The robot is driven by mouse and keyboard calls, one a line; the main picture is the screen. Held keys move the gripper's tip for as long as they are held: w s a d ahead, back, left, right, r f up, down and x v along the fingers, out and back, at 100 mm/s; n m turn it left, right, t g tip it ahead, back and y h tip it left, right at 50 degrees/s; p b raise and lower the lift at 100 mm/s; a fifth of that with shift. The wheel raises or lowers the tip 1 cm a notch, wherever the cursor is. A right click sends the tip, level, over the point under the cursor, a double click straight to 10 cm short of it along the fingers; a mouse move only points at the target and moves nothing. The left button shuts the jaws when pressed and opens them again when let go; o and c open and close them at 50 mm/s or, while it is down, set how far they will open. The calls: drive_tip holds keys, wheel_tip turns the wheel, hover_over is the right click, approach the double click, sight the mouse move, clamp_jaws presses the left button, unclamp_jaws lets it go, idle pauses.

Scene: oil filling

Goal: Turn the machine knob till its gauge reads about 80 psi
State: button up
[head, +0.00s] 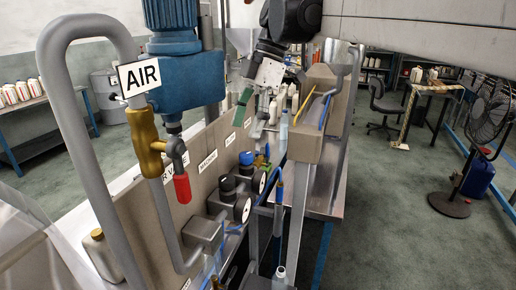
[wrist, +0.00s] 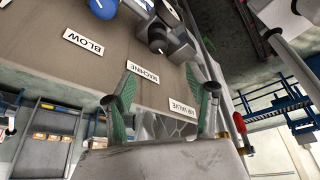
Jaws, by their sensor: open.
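The machine knob (head: 227,184) is black and stands on a regulator by the panel, near the MACHINE label (head: 207,162). Its round gauge (head: 242,208) faces right, and its reading is too small to tell. In the wrist view the black knob (wrist: 157,38) is at the top, beside the MACHINE label (wrist: 142,73). My gripper (head: 248,123) is open and empty, with green finger pads, above and behind the knob in the head view. In the wrist view my gripper (wrist: 166,82) has its fingers spread apart, clear of the knob.
A second regulator knob (head: 246,158) with a gauge (head: 259,182) stands behind the machine knob, near the BLOW label (head: 230,139). A red-handled valve (head: 181,187) hangs on the air pipe at left. A beige beam (head: 308,133) and blue hoses stand close at right.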

sight(227, 178)
drive_tip(key=shift+n, duration=0.3)
drive_tip(key=x, duration=0.4)
drive_tip(key=p+x, duration=0.1)
drive_tip(key=x, duration=0.4)
drive_tip(key=p+x, duration=0.1)
drive_tip(key=x, duration=0.3)
drive_tip(key=shift+a+f, duration=0.1)
drive_tip(key=shift+a, duration=0.2)
drive_tip(key=shift+c, duration=0.3)
drive_tip(key=c, duration=1.1)
